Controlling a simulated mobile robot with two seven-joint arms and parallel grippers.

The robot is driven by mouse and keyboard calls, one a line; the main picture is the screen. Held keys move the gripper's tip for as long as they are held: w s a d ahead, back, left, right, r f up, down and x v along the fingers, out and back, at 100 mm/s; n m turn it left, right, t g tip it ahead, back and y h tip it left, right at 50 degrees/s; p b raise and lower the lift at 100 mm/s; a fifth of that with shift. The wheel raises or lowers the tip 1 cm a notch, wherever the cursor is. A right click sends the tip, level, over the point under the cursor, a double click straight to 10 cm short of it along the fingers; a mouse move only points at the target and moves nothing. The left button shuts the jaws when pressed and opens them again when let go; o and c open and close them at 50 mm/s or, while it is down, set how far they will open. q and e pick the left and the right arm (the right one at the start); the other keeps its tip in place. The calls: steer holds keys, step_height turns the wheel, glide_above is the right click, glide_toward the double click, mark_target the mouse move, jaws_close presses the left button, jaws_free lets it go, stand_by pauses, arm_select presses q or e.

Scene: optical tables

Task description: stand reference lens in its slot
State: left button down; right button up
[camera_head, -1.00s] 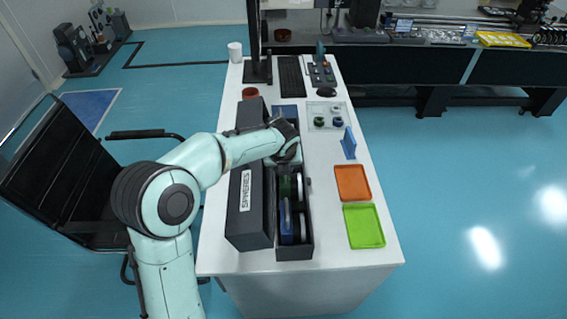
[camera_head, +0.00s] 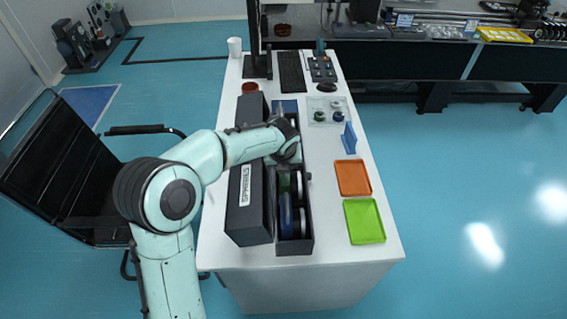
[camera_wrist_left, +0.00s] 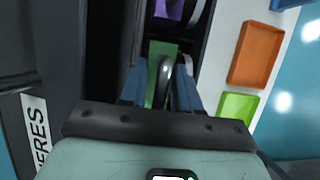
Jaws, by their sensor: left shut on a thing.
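My left gripper (camera_wrist_left: 160,92) is shut on a thin round lens (camera_wrist_left: 164,72), seen nearly edge-on as a grey rim between the blue fingers. I take it to be the reference lens. It stands roughly upright over a green patch in the long dark slotted case (camera_head: 308,247); whether it touches the slot floor is hidden. In the head view the left hand (camera_head: 286,152) is low over the case and hides the lens. The case also holds a blue-marked slot (camera_head: 285,215) with a pale disc beside it, and a purple patch (camera_wrist_left: 170,8) farther along. My right gripper is not in view.
The case's open lid, labelled SPHERES (camera_head: 245,190), stands along its left side. An orange tray (camera_head: 353,178), a green tray (camera_head: 364,221) and a blue stand (camera_head: 348,140) are to the right. A clear holder (camera_head: 327,112) lies behind. White table is free between case and trays.

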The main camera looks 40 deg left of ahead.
arm_select(q)
steer(key=shift+f, duration=0.3)
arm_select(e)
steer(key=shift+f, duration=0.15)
arm_select(q)
jaws_free()
steer(key=shift+f, duration=0.1)
stand_by(0.3)
steer(key=shift+a+r+p, duration=0.15)
steer(key=shift+r+p, duration=1.75)
steer(key=shift+r, duration=0.7)
steer(key=shift+r+p, duration=1.4)
steer(key=shift+r, duration=0.65)
steer(key=shift+f, duration=0.1)
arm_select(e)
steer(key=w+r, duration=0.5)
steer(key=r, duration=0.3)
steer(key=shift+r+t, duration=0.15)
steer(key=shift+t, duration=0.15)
arm_select(q)
steer(key=shift+d, duration=0.2)
